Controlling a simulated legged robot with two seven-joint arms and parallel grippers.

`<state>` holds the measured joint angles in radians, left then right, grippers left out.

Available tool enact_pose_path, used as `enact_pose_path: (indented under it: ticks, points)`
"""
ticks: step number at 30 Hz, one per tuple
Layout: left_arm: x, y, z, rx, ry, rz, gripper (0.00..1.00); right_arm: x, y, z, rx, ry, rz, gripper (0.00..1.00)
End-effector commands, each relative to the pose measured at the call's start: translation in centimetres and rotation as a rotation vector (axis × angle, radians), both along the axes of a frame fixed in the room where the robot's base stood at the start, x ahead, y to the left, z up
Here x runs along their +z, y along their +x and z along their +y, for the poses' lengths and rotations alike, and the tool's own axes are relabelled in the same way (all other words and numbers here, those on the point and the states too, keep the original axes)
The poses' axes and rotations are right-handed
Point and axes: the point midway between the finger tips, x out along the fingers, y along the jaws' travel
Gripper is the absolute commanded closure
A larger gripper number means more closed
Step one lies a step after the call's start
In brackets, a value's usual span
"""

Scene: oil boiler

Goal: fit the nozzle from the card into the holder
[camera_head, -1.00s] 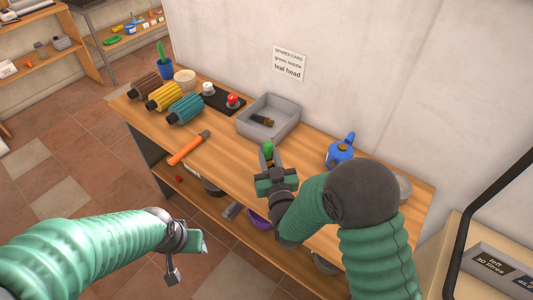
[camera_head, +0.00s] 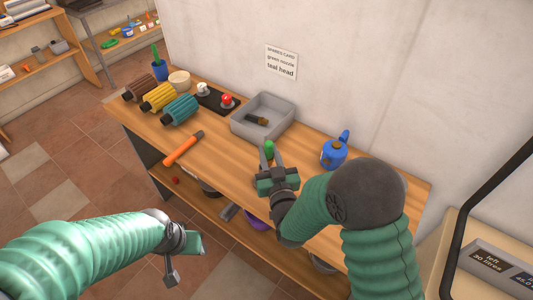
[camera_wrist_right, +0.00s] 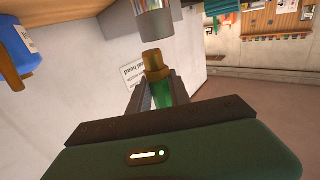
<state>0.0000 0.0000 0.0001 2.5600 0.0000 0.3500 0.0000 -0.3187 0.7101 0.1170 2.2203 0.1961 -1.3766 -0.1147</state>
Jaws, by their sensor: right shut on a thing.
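My right gripper (camera_head: 268,160) is shut on a green nozzle (camera_head: 269,149) and holds it over the middle of the bench. In the right wrist view the nozzle (camera_wrist_right: 157,75) stands between the jaws, brass end outward. Just beyond that end is a grey metal cylinder (camera_wrist_right: 154,18), perhaps the holder; a narrow gap seems to separate them. The card (camera_head: 281,62) on the wall reads "green nozzle" and "teal head". My left gripper (camera_head: 190,243) hangs in front of the bench, away from everything; its jaw opening is unclear.
A grey tray (camera_head: 240,126) with a dark brass-ended piece (camera_head: 256,120) lies behind the gripper. A blue oil can (camera_head: 334,153) stands right of it. Brown, yellow and teal ribbed heads (camera_head: 181,110), a black plate (camera_head: 215,106) and an orange-handled tool (camera_head: 184,148) lie left.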

Motion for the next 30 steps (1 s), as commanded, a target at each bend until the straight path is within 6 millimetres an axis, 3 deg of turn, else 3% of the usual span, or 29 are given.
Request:
enact_pose_path:
  ticks: [30]
  points:
    - [-0.7, 0.0, 0.0, 0.0, 0.0, 0.0, 0.41, -0.4, 0.0, 1.4, 0.001, -0.006, -0.001, 1.0]
